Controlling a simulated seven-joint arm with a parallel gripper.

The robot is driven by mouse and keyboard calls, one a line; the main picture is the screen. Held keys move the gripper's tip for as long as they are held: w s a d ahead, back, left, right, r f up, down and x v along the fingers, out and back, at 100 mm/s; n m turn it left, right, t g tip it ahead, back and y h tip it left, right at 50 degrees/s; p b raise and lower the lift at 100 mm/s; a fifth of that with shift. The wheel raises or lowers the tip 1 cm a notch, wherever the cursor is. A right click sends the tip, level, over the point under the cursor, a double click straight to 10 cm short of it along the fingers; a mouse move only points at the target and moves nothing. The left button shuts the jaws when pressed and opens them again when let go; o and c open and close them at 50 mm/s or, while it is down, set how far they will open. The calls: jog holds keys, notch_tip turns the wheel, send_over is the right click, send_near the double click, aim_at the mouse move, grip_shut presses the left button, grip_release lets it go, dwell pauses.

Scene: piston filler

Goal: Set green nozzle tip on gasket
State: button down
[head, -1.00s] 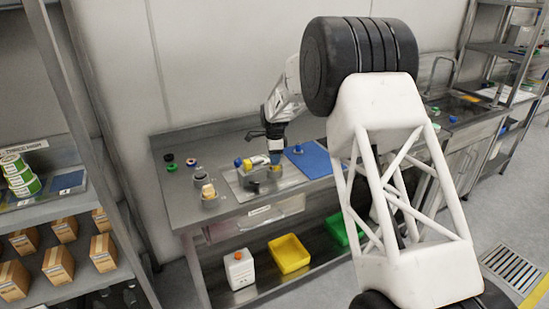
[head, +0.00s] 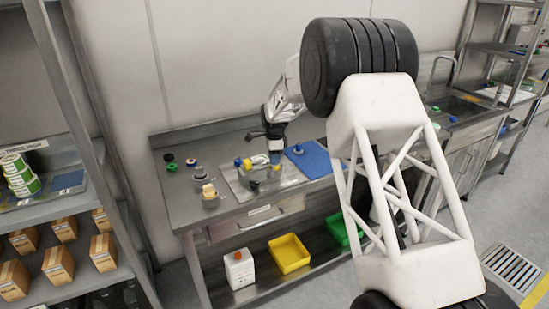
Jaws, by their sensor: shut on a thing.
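My gripper (head: 275,158) points down over the filler (head: 262,180) on the metal bench. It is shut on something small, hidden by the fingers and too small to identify. The filler shows a blue part (head: 238,161) at its left and yellow parts (head: 277,168) under my gripper. I cannot tell whether the held thing touches the filler. A small green piece (head: 172,167) lies on the bench at the left, beside a dark ring-like piece (head: 168,157). I cannot tell which piece is the green nozzle tip, and I cannot make out the gasket.
A grey-blue piece (head: 200,173) and a tan-topped piece (head: 209,191) stand left of the filler. A blue mat (head: 312,160) lies to its right. The bench's front left is clear.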

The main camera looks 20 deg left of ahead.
jog(key=shift+c, duration=2.3)
grip_release()
jog(key=shift+r, duration=0.1)
jog(key=shift+r, duration=4.65)
